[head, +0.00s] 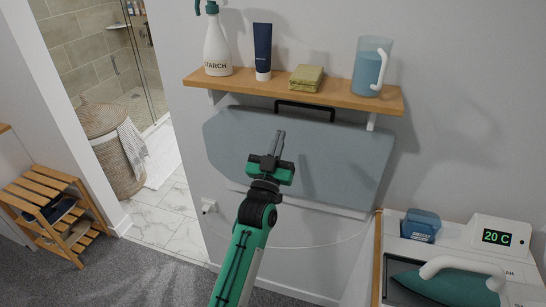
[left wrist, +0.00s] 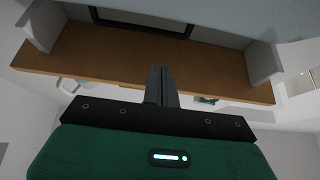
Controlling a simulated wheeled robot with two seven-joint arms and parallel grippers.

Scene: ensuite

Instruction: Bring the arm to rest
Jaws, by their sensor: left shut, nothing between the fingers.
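My left arm reaches up from the bottom middle of the head view. Its green and black gripper (head: 280,137) is shut and empty. It is raised in front of the grey-blue folded board (head: 340,155) on the wall, below the board's black handle (head: 305,110). In the left wrist view, the shut fingers (left wrist: 161,72) point toward the underside of the wooden shelf (left wrist: 215,72), with the board and its handle at the top. I cannot tell whether the fingertips touch the board. My right gripper is not in view.
An iron (head: 445,287) stands on a unit at lower right. A slatted rack (head: 45,205) is at left.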

